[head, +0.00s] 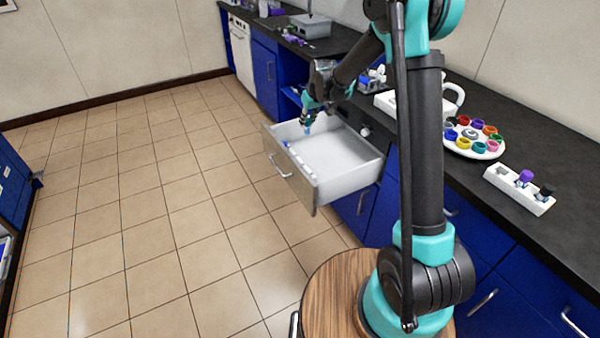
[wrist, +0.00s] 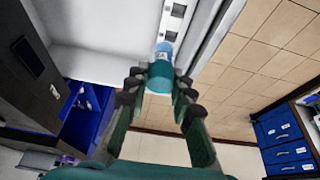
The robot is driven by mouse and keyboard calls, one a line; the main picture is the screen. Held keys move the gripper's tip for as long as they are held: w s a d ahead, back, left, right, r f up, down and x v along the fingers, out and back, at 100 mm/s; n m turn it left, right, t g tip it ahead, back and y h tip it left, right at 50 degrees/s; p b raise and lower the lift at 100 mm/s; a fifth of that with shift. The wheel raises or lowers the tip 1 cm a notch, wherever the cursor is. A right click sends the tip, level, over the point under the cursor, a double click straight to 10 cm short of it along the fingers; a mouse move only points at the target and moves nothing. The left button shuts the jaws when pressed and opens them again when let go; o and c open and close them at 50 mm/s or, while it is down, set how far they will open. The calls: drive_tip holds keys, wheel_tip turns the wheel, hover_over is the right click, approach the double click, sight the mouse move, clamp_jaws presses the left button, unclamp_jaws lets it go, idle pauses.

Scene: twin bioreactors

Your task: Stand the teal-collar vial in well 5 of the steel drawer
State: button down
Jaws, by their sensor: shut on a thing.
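My gripper (wrist: 158,80) is shut on the teal-collar vial (wrist: 163,52), whose pale blue end with a white label points away from the jaws in the wrist view. In the head view my gripper (head: 308,108) hangs over the open steel drawer (head: 292,188), with the vial (head: 308,128) below it near the drawer's far left corner. A row of wells (wrist: 177,12) in a pale strip runs along the drawer's front wall. It also shows in the head view (head: 308,172), with a small blue item (head: 287,145) at its far end. Well numbers are not readable.
The dark counter (head: 500,225) beside the drawer holds a round carousel of coloured rings (head: 473,138) and a white rack (head: 519,191) with purple and black capped vials. Blue cabinets stand below. The drawer's middle is empty, and the tiled floor (head: 150,200) is clear.

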drive_tip(key=shift+n, duration=0.4)
drive_tip(key=shift+w+a+f, duration=0.1)
drive_tip(key=shift+a+f, duration=0.5)
drive_tip(key=shift+f, duration=2.8)
drive_tip(key=shift+a+f, duration=0.6)
drive_tip(key=shift+f, duration=2.85)
drive_tip(key=shift+w+a+f, duration=0.1)
drive_tip(key=shift+a+f, duration=0.5)
drive_tip(key=shift+f, duration=2.8)
drive_tip(key=shift+f, duration=0.1)
drive_tip(key=c, duration=1.6)
unclamp_jaws()
